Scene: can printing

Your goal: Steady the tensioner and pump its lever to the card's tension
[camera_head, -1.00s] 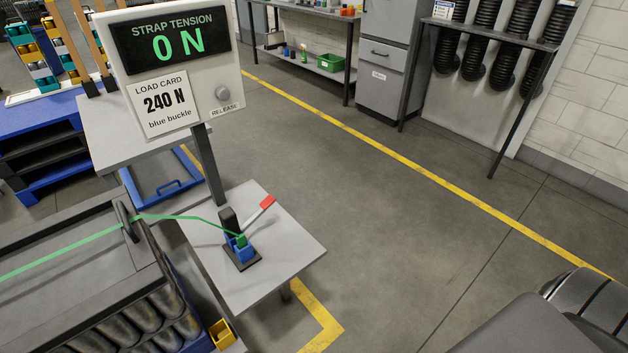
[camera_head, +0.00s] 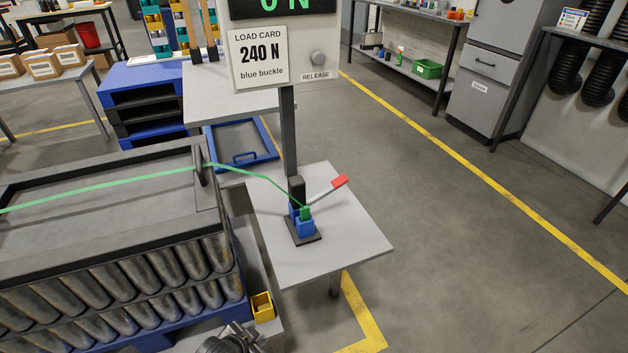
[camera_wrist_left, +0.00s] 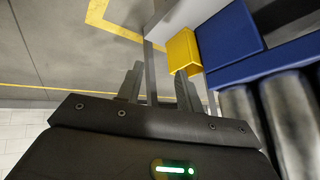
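The tensioner (camera_head: 303,222) stands on a small grey side table (camera_head: 350,240). It has a blue body on a dark base, a green buckle and a lever (camera_head: 326,191) with a red tip, tilted up to the right. A green strap (camera_head: 110,188) runs from it left over the crate. The display (camera_head: 300,5) above is cut off but reads 0 N; the load card (camera_head: 260,57) says 240 N, blue buckle. Part of my left arm shows at the bottom edge. In the left wrist view my left gripper (camera_wrist_left: 158,85) is open and empty, apart from the tensioner. My right gripper is out of view.
A crate of stacked metal cans (camera_head: 120,285) fills the left front. A yellow bin (camera_head: 262,307) sits at its corner, also in the left wrist view (camera_wrist_left: 183,52). The display's post (camera_head: 288,130) rises behind the tensioner. The floor to the right is clear.

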